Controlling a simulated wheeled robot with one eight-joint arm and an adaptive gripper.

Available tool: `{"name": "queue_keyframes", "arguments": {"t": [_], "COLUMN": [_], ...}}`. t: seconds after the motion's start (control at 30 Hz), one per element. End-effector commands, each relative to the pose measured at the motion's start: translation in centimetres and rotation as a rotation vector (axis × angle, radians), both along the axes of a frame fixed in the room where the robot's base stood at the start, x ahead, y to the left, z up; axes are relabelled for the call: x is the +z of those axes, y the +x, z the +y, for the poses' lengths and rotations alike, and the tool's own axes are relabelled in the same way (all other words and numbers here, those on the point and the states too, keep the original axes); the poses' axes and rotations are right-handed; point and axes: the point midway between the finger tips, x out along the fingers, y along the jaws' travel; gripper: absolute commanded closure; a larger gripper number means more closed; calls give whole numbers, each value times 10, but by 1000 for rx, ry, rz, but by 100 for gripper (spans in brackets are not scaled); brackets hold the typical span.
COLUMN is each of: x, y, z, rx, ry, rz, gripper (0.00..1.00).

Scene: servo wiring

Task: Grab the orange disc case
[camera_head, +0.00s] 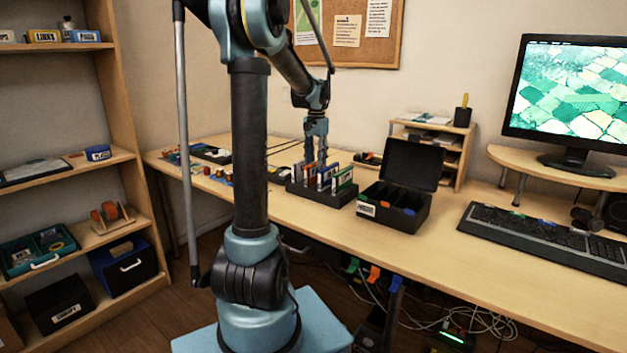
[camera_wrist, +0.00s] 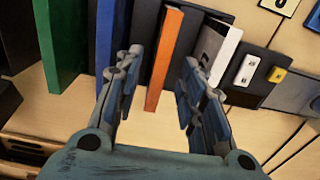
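The orange disc case (camera_wrist: 164,58) stands upright in a row of cases in the wrist view. My gripper (camera_wrist: 161,60) is open, with one finger on each side of the orange case and visible gaps between. It does not look closed on the case. A blue case (camera_wrist: 105,38) and a green case (camera_wrist: 62,45) stand left of it, and a white-and-dark case (camera_wrist: 212,46) stands to its right. In the head view my gripper (camera_head: 315,158) points down over the cases in a black rack (camera_head: 318,196); the orange case (camera_head: 309,174) is partly hidden there.
An open black box (camera_head: 395,208) with a raised lid stands right of the rack. A desk organiser (camera_head: 433,143), a monitor (camera_head: 570,95) and a keyboard (camera_head: 545,240) are farther right. Small items lie left of the rack.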

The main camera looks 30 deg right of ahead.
Motion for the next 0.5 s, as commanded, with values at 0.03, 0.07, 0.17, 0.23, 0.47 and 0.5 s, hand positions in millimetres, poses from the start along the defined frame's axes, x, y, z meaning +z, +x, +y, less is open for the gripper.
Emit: {"name": "queue_keyframes", "arguments": {"t": [0.03,0.07,0.17,0.23,0.47,0.5], "x": [-8,-12,-25,-32,-39,-39], "y": [0,0,0,0,-1,-1], "z": [1,1,2,2,2,2], "rx": [0,0,0,0,0,0], "ry": [0,0,0,0,0,0], "rz": [0,0,0,0,0,0], "gripper": [63,63,63,63,63,63]}}
